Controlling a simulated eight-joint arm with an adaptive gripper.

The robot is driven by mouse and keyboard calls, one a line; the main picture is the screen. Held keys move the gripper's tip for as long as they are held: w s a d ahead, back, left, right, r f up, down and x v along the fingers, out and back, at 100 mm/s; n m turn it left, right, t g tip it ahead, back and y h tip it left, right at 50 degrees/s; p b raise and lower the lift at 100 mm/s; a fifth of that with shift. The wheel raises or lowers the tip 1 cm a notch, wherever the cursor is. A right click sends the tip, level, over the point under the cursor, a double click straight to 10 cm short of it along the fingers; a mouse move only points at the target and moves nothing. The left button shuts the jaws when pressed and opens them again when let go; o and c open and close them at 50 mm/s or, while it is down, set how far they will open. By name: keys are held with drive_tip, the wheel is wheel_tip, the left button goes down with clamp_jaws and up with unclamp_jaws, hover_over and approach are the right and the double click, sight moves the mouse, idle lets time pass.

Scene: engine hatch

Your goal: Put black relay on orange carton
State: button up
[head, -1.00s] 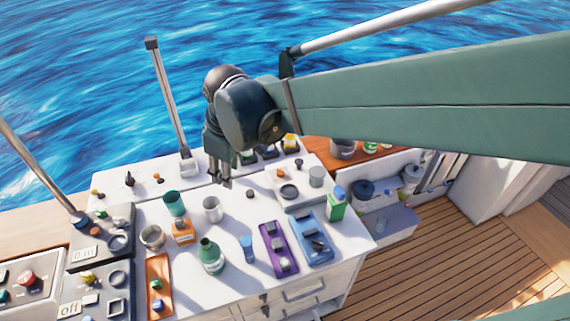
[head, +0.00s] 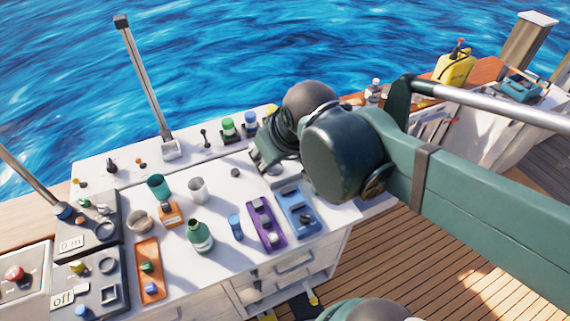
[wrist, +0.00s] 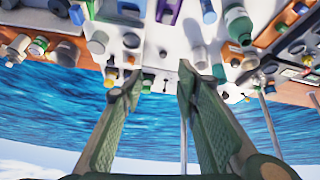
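The orange carton (head: 170,214) stands on the white counter, between a teal cup and a green bottle; it also shows in the wrist view (wrist: 234,62). A small black block (head: 306,218) on the blue tray may be the black relay, but it is too small to be sure. My gripper (wrist: 150,78) is open in the wrist view, with nothing between its fingers. Its tips are over the counter's back side, apart from the objects.
The green bottle (head: 200,238), grey cup (head: 198,190) and teal cup (head: 158,186) stand near the carton. The purple tray (head: 267,238) and blue tray (head: 284,194) lie to the right. An orange tray (head: 150,284) lies at the left front. Water is behind the counter.

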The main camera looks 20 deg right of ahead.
drive_tip(key=s+d+m, duration=0.1)
drive_tip(key=s+d+m+t, duration=0.1)
drive_tip(key=s, duration=0.1)
drive_tip(key=shift+d+f, duration=0.3)
drive_tip(key=shift+f, duration=0.1)
